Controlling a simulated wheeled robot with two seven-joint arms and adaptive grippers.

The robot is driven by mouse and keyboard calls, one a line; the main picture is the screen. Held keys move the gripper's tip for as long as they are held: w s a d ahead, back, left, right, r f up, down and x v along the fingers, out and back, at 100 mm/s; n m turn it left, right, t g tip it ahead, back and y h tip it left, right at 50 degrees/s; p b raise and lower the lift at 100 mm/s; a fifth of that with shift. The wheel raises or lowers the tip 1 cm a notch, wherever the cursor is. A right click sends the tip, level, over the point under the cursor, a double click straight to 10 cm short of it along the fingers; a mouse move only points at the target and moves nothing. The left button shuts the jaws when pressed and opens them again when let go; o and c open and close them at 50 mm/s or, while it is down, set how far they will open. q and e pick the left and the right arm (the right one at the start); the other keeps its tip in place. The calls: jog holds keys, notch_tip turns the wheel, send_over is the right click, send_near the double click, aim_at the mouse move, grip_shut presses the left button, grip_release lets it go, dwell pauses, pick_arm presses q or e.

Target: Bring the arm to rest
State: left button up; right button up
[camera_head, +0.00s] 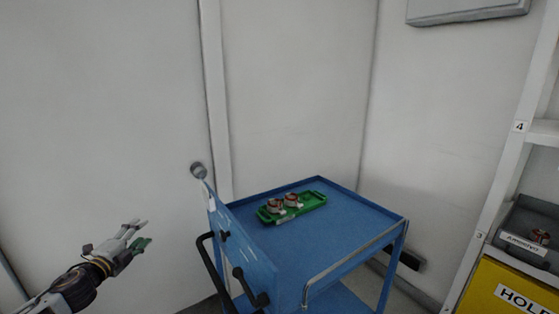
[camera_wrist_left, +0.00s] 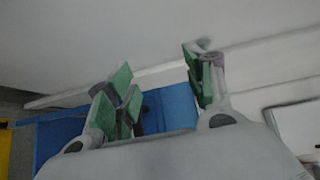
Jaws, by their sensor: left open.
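My left gripper (camera_head: 138,235) is at the lower left of the head view, in the air left of the blue cart. Its fingers are apart and nothing is between them. The left wrist view shows the same two green-padded fingers (camera_wrist_left: 162,88) spread and empty, with part of the blue cart (camera_wrist_left: 60,135) behind them. My right gripper is in neither view.
The blue cart (camera_head: 350,228) stands in the room's corner, with a push handle on its left. On its top a green tray (camera_head: 313,201) holds copper-wound stators (camera_head: 291,200). Shelving (camera_head: 541,133) with a grey bin (camera_head: 530,225) and a yellow box (camera_head: 500,290) stands at right.

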pick_arm(q)
jog(key=s+a+f+n+g+y, duration=0.35)
jog(key=a+f+n, duration=0.2)
jog(key=f, duration=0.35)
jog(key=s+a+f+n+g+y, duration=0.2)
jog(key=a+f+n+g+y, duration=0.25)
jog(key=f, duration=0.45)
jog(key=s+d+f+n+g, duration=0.1)
jog(key=s+d+f+n, duration=0.2)
jog(key=s+f, duration=0.45)
jog(key=s+d+f+n+g+h, duration=0.1)
jog(key=s+d+f+g+h, duration=0.1)
jog(key=s+d+f, duration=0.45)
jog(key=s+d+f+n+g+h, duration=0.1)
jog(key=s+d+f+g, duration=0.15)
jog(key=d+f, duration=0.65)
jog(key=s+d+f+n+g+h, duration=0.1)
jog(key=s+d+f, duration=0.4)
jog(key=s+d, duration=0.2)
jog(key=s+d+f+n+h+p, duration=0.1)
jog(key=s+d+f+h, duration=0.1)
jog(key=s+d+f, duration=0.3)
jog(key=s+d, duration=0.2)
jog(key=d, duration=0.2)
jog(key=shift+s+g, duration=0.35)
jog(key=shift+s, duration=0.05)
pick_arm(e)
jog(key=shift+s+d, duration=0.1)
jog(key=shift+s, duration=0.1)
